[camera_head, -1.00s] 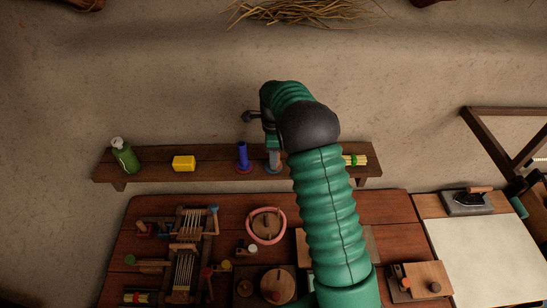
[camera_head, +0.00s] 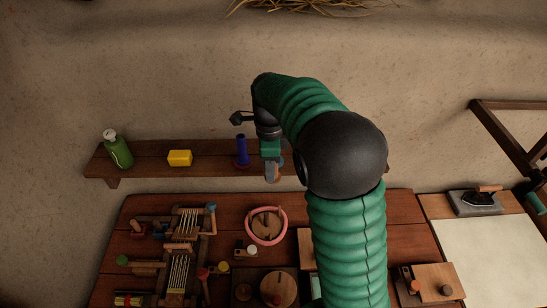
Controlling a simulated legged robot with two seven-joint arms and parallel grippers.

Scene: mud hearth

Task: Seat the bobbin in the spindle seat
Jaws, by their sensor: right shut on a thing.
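My right gripper (camera_head: 271,166) hangs in front of the wall shelf, pointing down, near the shelf's front edge. It is shut on a small greyish thing (camera_head: 271,176), which I take to be the bobbin; the fingers hide most of it. A blue upright spool (camera_head: 241,149) with a reddish base stands on the shelf just left of the gripper. I cannot make out for sure which part is the spindle seat. My left gripper is out of view.
The shelf (camera_head: 210,158) also holds a yellow block (camera_head: 180,158) and a green bottle (camera_head: 117,148). The wooden table (camera_head: 400,240) below carries a small loom (camera_head: 182,250), a pink ring (camera_head: 266,225) and round wooden pieces (camera_head: 278,287). My right arm covers the shelf's right part.

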